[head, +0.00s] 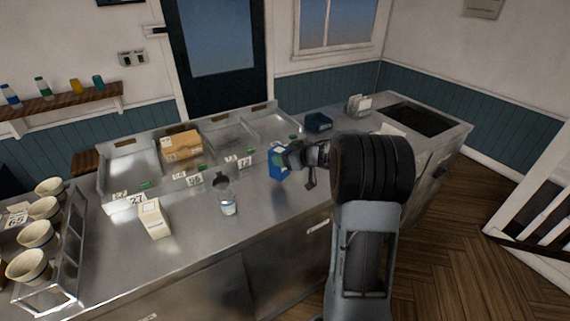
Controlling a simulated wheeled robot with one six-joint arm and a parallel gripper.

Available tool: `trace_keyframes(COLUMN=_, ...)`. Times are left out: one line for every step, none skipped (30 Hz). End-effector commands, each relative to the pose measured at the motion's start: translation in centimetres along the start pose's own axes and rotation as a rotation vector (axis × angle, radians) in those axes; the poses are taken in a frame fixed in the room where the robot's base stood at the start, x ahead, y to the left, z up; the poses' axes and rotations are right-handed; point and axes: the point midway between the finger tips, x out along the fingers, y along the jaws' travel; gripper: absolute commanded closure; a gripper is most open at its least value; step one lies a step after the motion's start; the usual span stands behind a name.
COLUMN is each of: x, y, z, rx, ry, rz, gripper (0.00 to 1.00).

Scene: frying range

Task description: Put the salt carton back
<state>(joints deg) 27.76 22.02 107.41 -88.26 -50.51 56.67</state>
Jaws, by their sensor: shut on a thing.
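My gripper (284,158) is shut on a blue carton (275,168) with a green patch, over the steel counter in front of the tray's right part. My gripper hides part of the carton. I cannot read its label, and I cannot tell if its base touches the counter. A cream carton (154,220) stands upright on the counter at the left; its print is too small to read. A long steel tray (148,184) with several compartments and numbered tags lies behind. A tan box (181,147) sits in one left compartment; the compartments to its right look empty.
A clear bottle (227,197) with a dark top stands mid-counter. A rack with several bowls (36,235) is at far left. A dark blue box (318,122) and a pale dispenser (358,104) stand behind, near a dark basin (416,117). The front counter is mostly clear.

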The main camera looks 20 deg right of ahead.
Motion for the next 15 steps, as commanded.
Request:
trace_keyframes(x=0.3, y=0.3, z=0.3, rx=0.002, ry=0.0, rz=0.0, gripper=0.67)
trace_keyframes(x=0.6, y=0.5, z=0.6, rx=0.003, ry=0.0, rz=0.0, gripper=0.67)
trace_keyframes(x=0.8, y=0.4, z=1.2, rx=0.003, ry=0.0, rz=0.0, gripper=0.67)
trace_keyframes(x=0.9, y=0.4, z=1.6, rx=0.003, ry=0.0, rz=0.0, gripper=0.67)
trace_keyframes(x=1.1, y=0.4, z=1.9, rx=0.003, ry=0.0, rz=-0.001, gripper=0.67)
trace_keyframes(x=1.2, y=0.4, z=2.4, rx=0.003, ry=0.0, rz=-0.001, gripper=0.67)
trace_keyframes(x=1.3, y=0.4, z=2.6, rx=0.004, ry=0.001, rz=0.0, gripper=0.67)
trace_keyframes(x=1.4, y=0.4, z=2.8, rx=0.003, ry=0.001, rz=0.0, gripper=0.67)
trace_keyframes(x=1.5, y=0.4, z=3.0, rx=0.001, ry=0.001, rz=0.0, gripper=0.67)
trace_keyframes(x=1.5, y=0.4, z=3.0, rx=0.0, ry=0.001, rz=0.001, gripper=0.67)
trace_keyframes(x=1.5, y=0.4, z=3.1, rx=0.0, ry=0.002, rz=0.001, gripper=0.67)
trace_keyframes(x=1.5, y=0.4, z=3.1, rx=0.0, ry=0.002, rz=0.001, gripper=0.67)
trace_keyframes(x=1.5, y=0.4, z=3.1, rx=0.0, ry=0.002, rz=0.001, gripper=0.67)
trace_keyframes(x=1.5, y=0.4, z=3.1, rx=0.0, ry=0.002, rz=0.001, gripper=0.67)
trace_keyframes(x=1.5, y=0.4, z=3.1, rx=0.0, ry=0.002, rz=0.001, gripper=0.67)
